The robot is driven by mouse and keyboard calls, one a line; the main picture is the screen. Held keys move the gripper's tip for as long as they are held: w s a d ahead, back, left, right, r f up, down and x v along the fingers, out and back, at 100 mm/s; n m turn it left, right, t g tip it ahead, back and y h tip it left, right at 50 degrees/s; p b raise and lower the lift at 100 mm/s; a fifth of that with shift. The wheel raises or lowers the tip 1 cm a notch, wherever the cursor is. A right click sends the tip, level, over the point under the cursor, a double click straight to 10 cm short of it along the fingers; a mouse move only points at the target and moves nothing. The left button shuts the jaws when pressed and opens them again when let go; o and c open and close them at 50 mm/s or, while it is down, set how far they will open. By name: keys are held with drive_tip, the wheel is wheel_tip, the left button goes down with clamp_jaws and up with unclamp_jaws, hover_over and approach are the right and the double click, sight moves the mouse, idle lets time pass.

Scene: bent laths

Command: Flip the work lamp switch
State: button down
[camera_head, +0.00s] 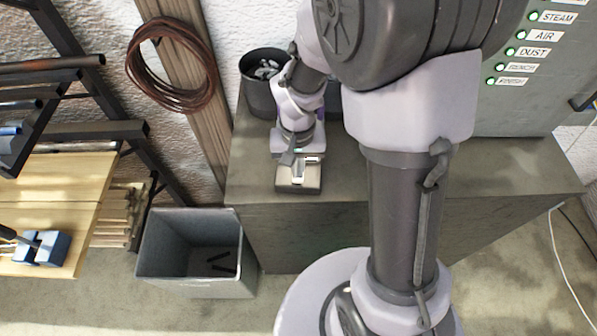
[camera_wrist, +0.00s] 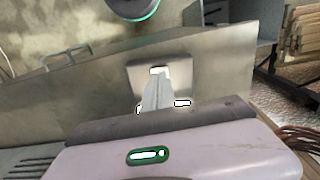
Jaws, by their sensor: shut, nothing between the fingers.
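The switch is a small metal box (camera_head: 298,186) on top of the grey bench, towards its left end. In the wrist view its plate (camera_wrist: 186,76) lies ahead of my fingers, with a bright white piece (camera_wrist: 158,70) at its middle. My gripper (camera_head: 300,168) points down over the box, shut and empty. In the wrist view the fingertips (camera_wrist: 156,80) overlap the bright piece and hide part of it. I cannot tell whether they touch it or which way the switch is set.
The grey bench top (camera_head: 500,172) is clear to the right. A dark bucket (camera_head: 258,95) stands behind my gripper. A grey bin (camera_head: 160,243) with dark strips stands on the floor at left. A panel (camera_head: 510,105) with labelled green lights stands at the back right.

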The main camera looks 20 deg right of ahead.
drive_tip(key=shift+f+b, duration=0.45)
drive_tip(key=shift+f, duration=0.1)
wheel_tip(320, 180, up, 7)
drive_tip(key=p, duration=0.5)
drive_tip(key=shift+r+p, duration=0.1)
drive_tip(key=shift+p, duration=0.25)
drive_tip(key=shift+b, duration=0.45)
